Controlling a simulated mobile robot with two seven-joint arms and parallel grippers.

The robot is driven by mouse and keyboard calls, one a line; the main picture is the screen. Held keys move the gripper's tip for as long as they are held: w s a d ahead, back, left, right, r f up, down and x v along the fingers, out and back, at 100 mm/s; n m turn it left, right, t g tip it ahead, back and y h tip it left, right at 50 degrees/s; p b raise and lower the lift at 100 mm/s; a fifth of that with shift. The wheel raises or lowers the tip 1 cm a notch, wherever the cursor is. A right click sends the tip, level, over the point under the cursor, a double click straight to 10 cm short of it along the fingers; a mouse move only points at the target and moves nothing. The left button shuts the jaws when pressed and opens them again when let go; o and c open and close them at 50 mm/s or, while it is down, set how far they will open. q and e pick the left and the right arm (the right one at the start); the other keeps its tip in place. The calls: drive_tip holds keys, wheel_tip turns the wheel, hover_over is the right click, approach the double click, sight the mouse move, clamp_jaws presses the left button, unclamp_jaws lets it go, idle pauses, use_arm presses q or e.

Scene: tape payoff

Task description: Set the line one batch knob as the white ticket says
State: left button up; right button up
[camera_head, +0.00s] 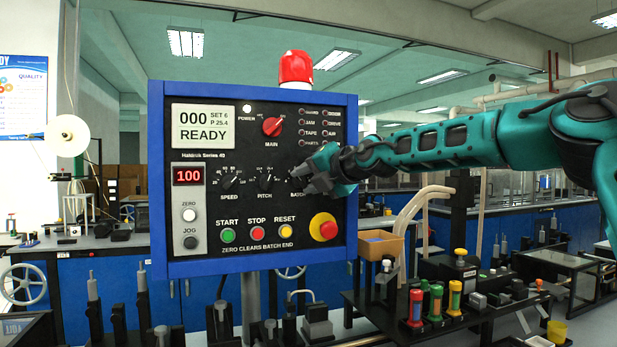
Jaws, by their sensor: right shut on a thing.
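The blue-framed control panel (258,253) stands in front of me, with a row of black knobs. The speed knob (231,183) and the pitch knob (265,183) are in the open. The batch knob is at the right of this row, mostly hidden behind my right gripper (309,182), which is shut on it. Its pointer and scale cannot be read. The display (203,127) reads 000, SET 6, P 25.4 and READY. A small red readout (188,175) shows 100. I cannot make out a white ticket. My left gripper is not in view.
Close below the knobs are the green start (228,235), red stop (257,234) and yellow reset (286,231) buttons. A red emergency button (323,227) sits just under my right gripper. A red main switch (272,126) is above. An open cardboard box (380,244) stands right of the panel.

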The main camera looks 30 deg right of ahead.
drive_tip(key=shift+r+n+h, duration=0.1)
drive_tip(key=shift+n+h, duration=0.2)
drive_tip(key=shift+n, duration=0.1)
idle(0.4)
drive_tip(key=o, duration=1)
drive_tip(key=shift+g, duration=0.3)
drive_tip(key=shift+o, duration=0.2)
drive_tip(key=b+v, duration=0.2)
drive_tip(key=v, duration=1)
drive_tip(key=shift+s+b, duration=0.3)
drive_tip(key=shift+s, duration=0.15)
